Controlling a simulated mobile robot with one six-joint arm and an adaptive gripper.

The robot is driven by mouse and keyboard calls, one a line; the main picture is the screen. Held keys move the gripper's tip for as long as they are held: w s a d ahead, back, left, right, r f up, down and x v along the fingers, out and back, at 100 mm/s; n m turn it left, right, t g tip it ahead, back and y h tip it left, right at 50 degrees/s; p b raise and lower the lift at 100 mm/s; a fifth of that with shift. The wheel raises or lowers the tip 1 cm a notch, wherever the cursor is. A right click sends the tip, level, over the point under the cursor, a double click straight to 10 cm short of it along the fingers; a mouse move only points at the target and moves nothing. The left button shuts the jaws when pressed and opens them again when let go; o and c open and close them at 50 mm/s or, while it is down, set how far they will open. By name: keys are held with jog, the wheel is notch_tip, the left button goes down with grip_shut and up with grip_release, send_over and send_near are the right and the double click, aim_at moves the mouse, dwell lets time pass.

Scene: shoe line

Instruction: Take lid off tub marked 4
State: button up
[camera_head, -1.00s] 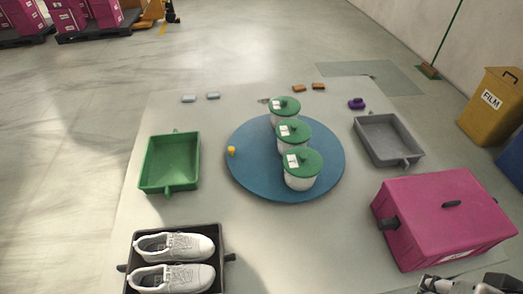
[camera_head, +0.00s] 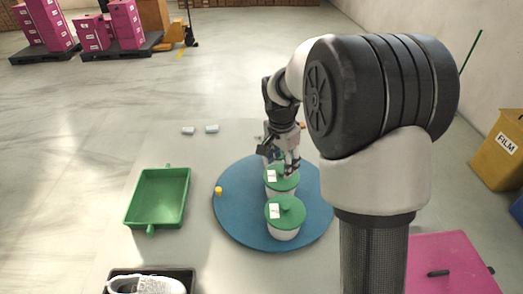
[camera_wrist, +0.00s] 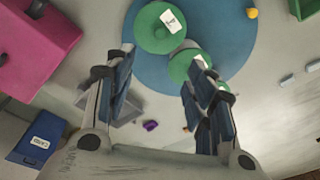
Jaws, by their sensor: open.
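Lidded white tubs stand in a row on a blue round platform (camera_head: 228,215). The middle tub's green lid (camera_head: 272,187) lies just under my gripper (camera_head: 288,170). The far tub is mostly hidden behind my gripper. The label marks are too small to read. The wrist view shows one whole green lid (camera_wrist: 152,35) and another green lid (camera_wrist: 183,67) partly behind a finger. My gripper (camera_wrist: 157,72) has its fingers apart there, with nothing held between them.
A green tray (camera_head: 157,197) is to the left, a shoe box (camera_head: 120,273) in front. A pink box (camera_head: 450,265) is at right. My arm hides the grey tray in the head view.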

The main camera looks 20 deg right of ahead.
jog(key=w+d+f+m+g+p, duration=0.1)
jog(key=w+d+f+m, duration=0.15)
jog(key=f, duration=0.45)
jog(key=w+d+f+m+p, duration=0.1)
jog(key=w+f+m, duration=0.2)
jog(key=f, duration=0.4)
jog(key=b, duration=0.2)
send_over(286, 207)
jog(key=f, duration=0.7)
jog(key=a+f, duration=0.1)
jog(key=f, duration=0.3)
jog(key=shift+w+f, duration=0.1)
jog(key=shift+f, duration=0.15)
jog(key=shift+d+f+b, duration=0.25)
jog(key=shift+f+b, duration=0.05)
jog(key=shift+f, duration=1.15)
jog(key=shift+d+f+b, duration=0.2)
jog(key=shift+f+b, duration=0.05)
jog(key=shift+f, duration=1.15)
jog(key=shift+c, duration=0.4)
jog(key=c, duration=1.1)
